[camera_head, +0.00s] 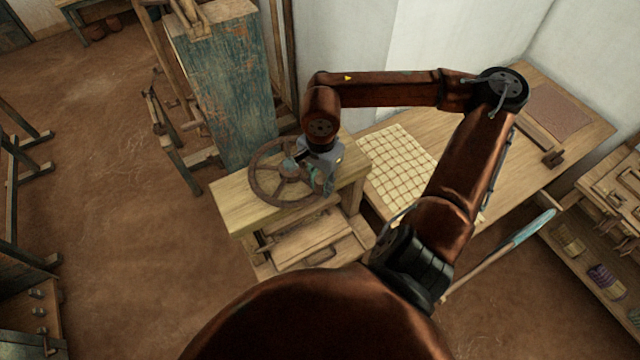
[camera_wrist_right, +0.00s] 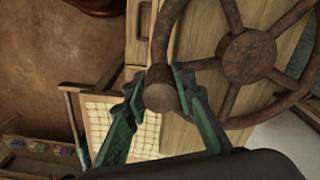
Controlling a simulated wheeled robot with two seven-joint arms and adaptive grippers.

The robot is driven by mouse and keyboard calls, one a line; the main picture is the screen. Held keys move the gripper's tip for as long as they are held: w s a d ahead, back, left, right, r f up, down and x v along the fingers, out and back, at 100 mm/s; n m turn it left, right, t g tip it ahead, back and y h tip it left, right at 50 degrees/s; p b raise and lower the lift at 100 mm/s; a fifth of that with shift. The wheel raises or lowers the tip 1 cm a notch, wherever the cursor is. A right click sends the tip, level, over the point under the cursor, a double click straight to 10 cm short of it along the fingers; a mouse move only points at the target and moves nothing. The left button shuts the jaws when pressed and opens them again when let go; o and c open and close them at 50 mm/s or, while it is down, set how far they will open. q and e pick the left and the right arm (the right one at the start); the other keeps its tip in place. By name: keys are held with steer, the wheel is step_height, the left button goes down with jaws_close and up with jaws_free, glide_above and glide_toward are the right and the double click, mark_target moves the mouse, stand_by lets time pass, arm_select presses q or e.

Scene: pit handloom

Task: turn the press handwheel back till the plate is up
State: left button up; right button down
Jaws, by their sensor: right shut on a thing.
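The press handwheel (camera_head: 262,192) is a dark, rusty spoked wheel on top of the wooden press (camera_head: 235,205). In the right wrist view the wheel (camera_wrist_right: 247,58) fills the upper right, with its hub and spokes showing. A round brown handle knob (camera_wrist_right: 160,96) stands at its rim. My right gripper (camera_head: 318,178) is at the wheel's right side; in the right wrist view its green fingers (camera_wrist_right: 160,88) are shut on the knob, one on each side. Wooden boards (camera_head: 312,240) show below the press top, but the plate's height cannot be told. My left gripper is not in view.
A bench (camera_head: 540,105) with a woven checked mat (camera_head: 400,160) stands right of the press. A tall blue-green weathered panel (camera_head: 230,90) rises behind it. A shelf with yarn (camera_head: 605,275) is at far right. The earthen floor to the left is largely free.

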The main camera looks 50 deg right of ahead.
steer(key=c, duration=1.6)
jaws_free()
step_height(320, 180, up, 12)
steer(key=shift+r, duration=0.1)
